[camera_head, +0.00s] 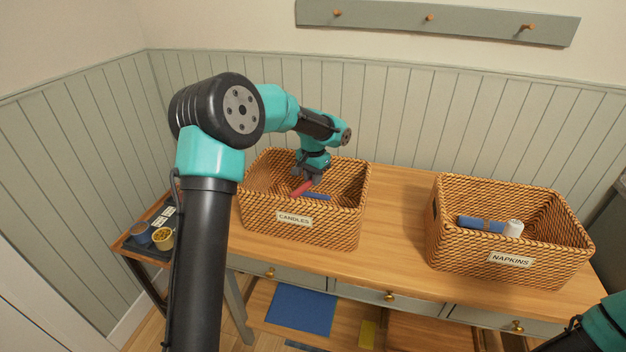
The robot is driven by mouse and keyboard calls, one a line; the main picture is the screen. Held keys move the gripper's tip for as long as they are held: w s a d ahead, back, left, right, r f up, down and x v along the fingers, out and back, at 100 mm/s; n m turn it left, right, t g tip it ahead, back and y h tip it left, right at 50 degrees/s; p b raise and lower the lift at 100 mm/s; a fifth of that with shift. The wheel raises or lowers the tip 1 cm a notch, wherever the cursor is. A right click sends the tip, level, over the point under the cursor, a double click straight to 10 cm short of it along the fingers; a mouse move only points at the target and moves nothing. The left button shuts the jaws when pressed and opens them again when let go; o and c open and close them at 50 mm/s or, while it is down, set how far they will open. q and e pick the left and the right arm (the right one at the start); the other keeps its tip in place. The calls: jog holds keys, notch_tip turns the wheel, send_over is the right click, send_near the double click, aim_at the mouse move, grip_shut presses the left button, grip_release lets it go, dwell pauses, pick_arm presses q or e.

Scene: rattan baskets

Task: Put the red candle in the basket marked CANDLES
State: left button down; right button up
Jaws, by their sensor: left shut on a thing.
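The basket marked CANDLES (268,230) stands at the left of the wooden sideboard. My left gripper (306,184) points down inside it and is shut on the red candle (299,190). The candle lies slanted between the fingers, low in the basket; I cannot tell whether it touches the bottom. A blue candle-like stick (317,196) lies in the same basket, just right of the red candle. My right arm shows only at the lower right corner, and its gripper is out of view.
The basket marked NAPKINS (470,266) stands at the right, holding a blue roll (481,224) and a white cylinder (513,228). A dark tray (133,247) with small pots is at the far left. The sideboard between the baskets (396,215) is clear.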

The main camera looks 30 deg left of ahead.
pick_arm(q)
jog(key=shift+f, duration=0.4)
jog(key=shift+f, duration=0.6)
jog(key=c, duration=1)
grip_release()
jog(key=shift+r, duration=0.15)
notch_tip(320, 180, up, 13)
